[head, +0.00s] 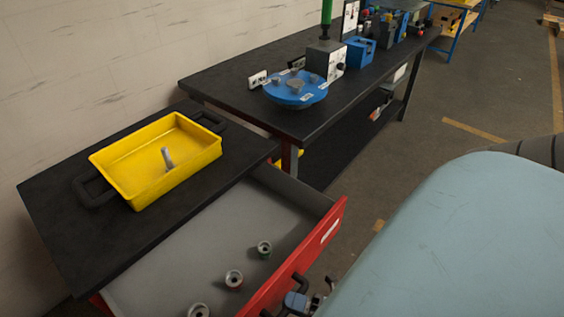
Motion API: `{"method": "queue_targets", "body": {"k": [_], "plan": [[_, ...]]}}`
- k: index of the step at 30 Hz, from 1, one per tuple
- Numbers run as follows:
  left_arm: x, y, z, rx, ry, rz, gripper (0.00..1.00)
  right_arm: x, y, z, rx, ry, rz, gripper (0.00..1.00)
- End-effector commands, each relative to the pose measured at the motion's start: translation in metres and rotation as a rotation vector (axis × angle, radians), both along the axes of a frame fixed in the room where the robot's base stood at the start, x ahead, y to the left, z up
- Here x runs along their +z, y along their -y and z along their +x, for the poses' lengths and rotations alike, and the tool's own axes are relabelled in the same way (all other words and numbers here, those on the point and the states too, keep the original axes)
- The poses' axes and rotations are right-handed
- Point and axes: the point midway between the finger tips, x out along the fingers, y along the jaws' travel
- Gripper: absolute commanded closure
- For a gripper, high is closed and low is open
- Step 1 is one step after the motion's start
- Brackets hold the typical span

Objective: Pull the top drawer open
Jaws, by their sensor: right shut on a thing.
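The top drawer (210,225) of the black-topped cabinet stands pulled out, with its grey inside in plain view. Its red front (325,240) carries a white label and a black handle (301,279). My right gripper (296,302) is at the bottom edge of the head view, shut on the handle, and partly cut off by the frame. My left gripper is not in view.
Three small round parts (234,279) lie in the drawer. A yellow tray (128,172) holding a grey piece (168,158) sits on the cabinet top (60,215). Behind stands a dark workbench (225,85) with a blue round fixture (296,92).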

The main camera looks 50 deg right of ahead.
Motion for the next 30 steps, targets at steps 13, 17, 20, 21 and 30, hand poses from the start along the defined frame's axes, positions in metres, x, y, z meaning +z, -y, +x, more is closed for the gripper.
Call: {"method": "queue_targets", "body": {"k": [13,17,20,21,30], "plan": [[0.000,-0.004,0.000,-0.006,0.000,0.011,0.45,0.000,0.000,-0.004,-0.001,0.001,0.001,1.00],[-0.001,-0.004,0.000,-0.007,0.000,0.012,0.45,0.000,0.000,-0.004,-0.001,0.001,0.001,0.54],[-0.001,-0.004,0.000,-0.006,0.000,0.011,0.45,0.000,0.000,-0.004,-0.001,0.001,0.001,0.54],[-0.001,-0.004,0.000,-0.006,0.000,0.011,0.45,0.000,0.000,-0.004,-0.001,0.001,0.001,0.54],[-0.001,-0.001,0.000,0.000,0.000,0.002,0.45,-0.004,0.006,-0.017,-0.001,-0.003,0.000,0.54]]}}
